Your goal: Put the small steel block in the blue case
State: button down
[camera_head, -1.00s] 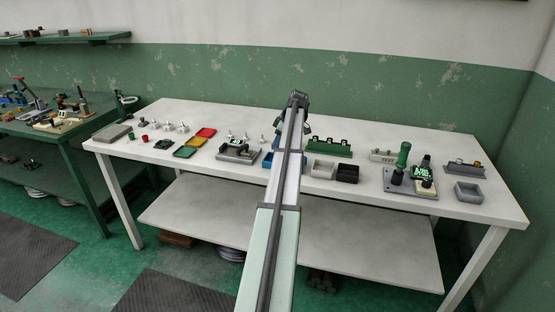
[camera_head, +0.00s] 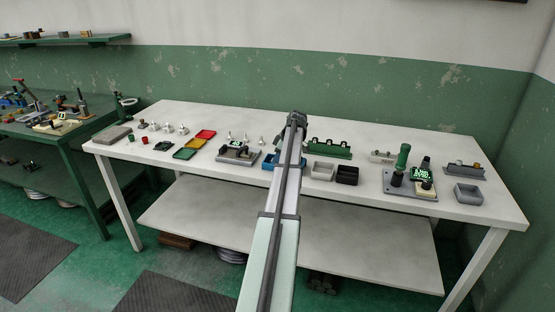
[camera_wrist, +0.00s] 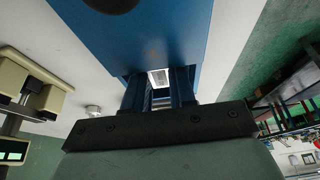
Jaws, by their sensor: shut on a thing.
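The blue case (camera_head: 267,160) lies on the white table near the middle, partly hidden behind my arm. My gripper is hidden behind the arm in the head view. In the wrist view my gripper (camera_wrist: 160,88) has its two fingers close together, shut on a small light grey piece (camera_wrist: 159,76), which looks like the small steel block. Most of that piece is hidden. A large blue surface (camera_wrist: 150,40) lies close beyond the fingertips; I cannot tell for certain whether it is the case, or whether the block touches it.
Right of my arm stand a green rack (camera_head: 328,149), a light grey bin (camera_head: 322,172) and a black bin (camera_head: 347,175). Left are a grey fixture (camera_head: 238,155) and coloured trays (camera_head: 186,153). A grey plate (camera_head: 411,187) carries upright tools at right.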

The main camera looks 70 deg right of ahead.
jog(key=c, duration=1.2)
grip_release()
jog(key=v, duration=1.2)
jog(key=shift+r, duration=0.15)
